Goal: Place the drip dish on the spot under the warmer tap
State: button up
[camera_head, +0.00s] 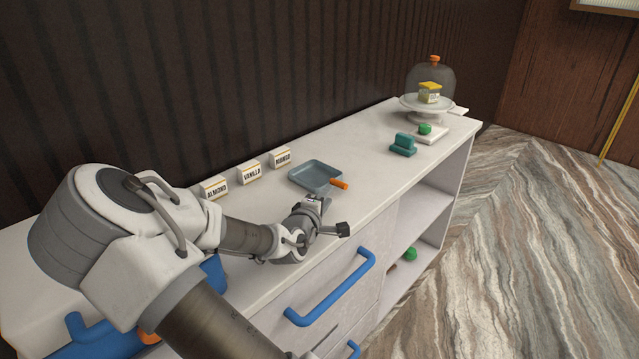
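A shallow grey-blue square dish (315,174) with an orange handle lies on the white counter; it looks like the drip dish. Its handle points right, towards the front edge. My gripper (327,214) is just in front of the dish, over the counter's front part, and appears apart from it. Nothing shows clearly between its fingers, and their gap is hard to make out. No warmer tap or marked spot can be made out. Blue parts (95,340) with a bit of orange show at the lower left, largely hidden behind my arm.
Small boxes labelled ALMOND (214,187), VANILLA (249,172) and MANGO (281,158) stand along the back. A teal block (402,145), a green piece (425,129) and a domed cake stand (413,101) are farther right. A blue drawer handle (330,290) juts from the front. The counter between dish and teal block is clear.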

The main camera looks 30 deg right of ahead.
aim_at(341, 186)
jog(key=shift+w+d+f, duration=0.15)
jog(key=shift+w+d, duration=0.35)
jog(key=shift+s+d+b+x, duration=0.15)
jog(key=shift+b+x, duration=0.15)
jog(key=shift+x, duration=0.6)
jog(key=shift+s+d+b+x, duration=0.15)
jog(key=shift+b+x, duration=0.2)
jog(key=shift+x, duration=0.55)
jog(key=shift+s+d+b+x, duration=0.15)
jog(key=shift+b+x, duration=0.15)
jog(key=shift+x, duration=0.55)
grip_shut()
